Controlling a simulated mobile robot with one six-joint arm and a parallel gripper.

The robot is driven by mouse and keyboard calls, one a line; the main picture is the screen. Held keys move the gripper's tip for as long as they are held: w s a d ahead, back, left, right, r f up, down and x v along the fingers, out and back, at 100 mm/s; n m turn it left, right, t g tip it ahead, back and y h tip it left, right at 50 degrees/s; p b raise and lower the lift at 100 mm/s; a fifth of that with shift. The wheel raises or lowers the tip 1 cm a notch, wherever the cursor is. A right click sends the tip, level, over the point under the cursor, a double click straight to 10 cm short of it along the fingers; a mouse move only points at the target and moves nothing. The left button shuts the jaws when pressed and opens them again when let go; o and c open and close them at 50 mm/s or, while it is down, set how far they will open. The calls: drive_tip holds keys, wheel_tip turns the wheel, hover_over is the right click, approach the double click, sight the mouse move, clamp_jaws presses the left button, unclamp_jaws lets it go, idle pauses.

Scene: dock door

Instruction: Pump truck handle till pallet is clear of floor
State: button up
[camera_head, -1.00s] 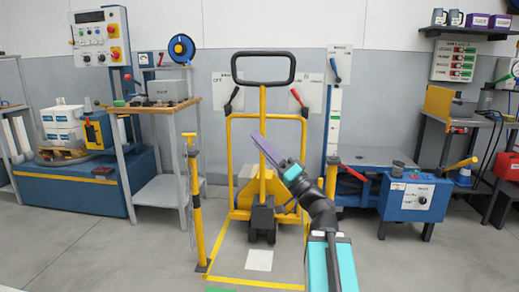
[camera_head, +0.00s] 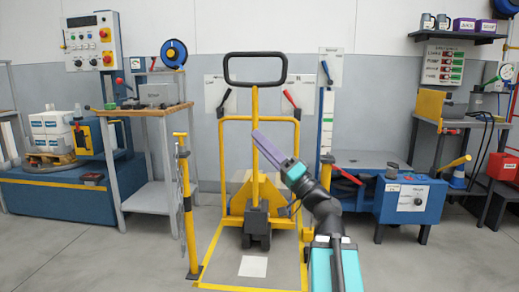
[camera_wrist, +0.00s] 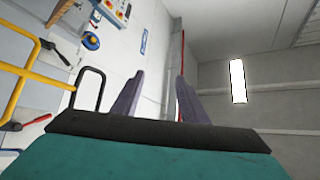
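The yellow pallet truck (camera_head: 250,195) stands straight ahead inside a yellow floor outline. Its upright handle ends in a black loop (camera_head: 255,83), which also shows in the wrist view (camera_wrist: 88,92). My gripper (camera_head: 257,140) is in front of the truck's handle shaft in the head view, below the loop; I cannot tell its distance from the shaft. In the wrist view my purple fingers (camera_wrist: 155,97) are apart with nothing between them. No pallet on the truck's forks can be made out; the forks are mostly hidden behind the truck's body.
A yellow post (camera_head: 187,205) stands left of the truck, by a wooden-topped bench (camera_head: 145,110). A yellow tube frame surrounds the truck, with black and red levers behind. A blue lift table (camera_head: 412,203) stands right. Floor in front is clear.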

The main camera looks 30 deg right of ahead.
drive_tip(key=shift+s+d+f+b, duration=0.2)
drive_tip(key=shift+s+f+b, duration=0.3)
drive_tip(key=shift+b, duration=0.4)
drive_tip(key=shift+r, duration=0.15)
